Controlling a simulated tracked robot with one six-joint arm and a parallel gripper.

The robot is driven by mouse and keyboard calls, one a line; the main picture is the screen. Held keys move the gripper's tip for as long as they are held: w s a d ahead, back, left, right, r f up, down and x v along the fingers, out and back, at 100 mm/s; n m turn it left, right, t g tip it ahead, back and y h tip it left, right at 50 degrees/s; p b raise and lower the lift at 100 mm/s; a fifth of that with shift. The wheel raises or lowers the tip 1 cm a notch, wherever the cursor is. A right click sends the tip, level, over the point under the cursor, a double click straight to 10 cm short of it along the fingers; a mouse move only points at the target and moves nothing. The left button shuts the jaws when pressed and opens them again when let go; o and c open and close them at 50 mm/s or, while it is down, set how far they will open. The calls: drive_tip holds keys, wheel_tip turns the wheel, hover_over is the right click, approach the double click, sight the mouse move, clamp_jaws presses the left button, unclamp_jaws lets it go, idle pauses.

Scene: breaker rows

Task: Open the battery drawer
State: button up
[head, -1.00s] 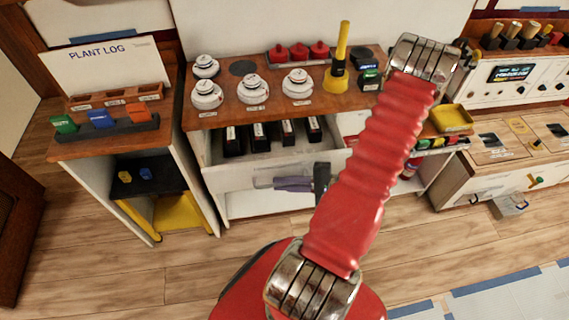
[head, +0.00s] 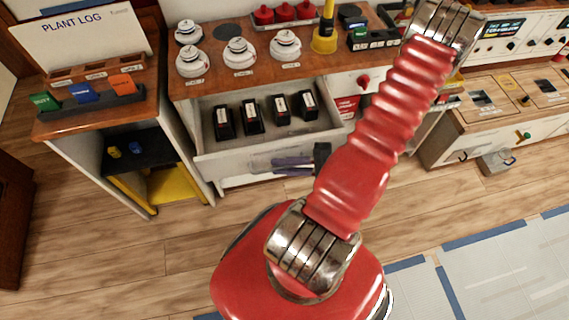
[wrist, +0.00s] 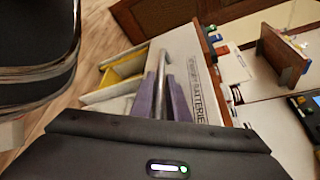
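The battery drawer (head: 225,164) is open under the wooden counter, with several black batteries (head: 252,116) standing inside. Its white front shows in the wrist view with a "BATTERIES" label (wrist: 205,92). The metal bar handle (wrist: 164,62) runs between the two purple fingers of my gripper (wrist: 163,92). In the head view my gripper (head: 279,165) is at the drawer front, with its fingers closed around the handle. The red arm hides part of the counter and the area to the drawer's right.
White round detectors (head: 240,52) and a yellow torch (head: 325,38) stand on the counter (head: 215,83). A plant log stand (head: 85,118) is at left, above an open shelf with a yellow bin (head: 178,185). The wooden floor (head: 130,240) before the drawer is clear.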

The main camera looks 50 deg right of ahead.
drive_tip(key=shift+o, duration=0.2)
drive_tip(key=shift+a, duration=0.1)
drive_tip(key=v, duration=1.3)
drive_tip(key=shift+s+d, duration=0.25)
drive_tip(key=shift+s, duration=0.05)
drive_tip(key=shift+m, duration=0.3)
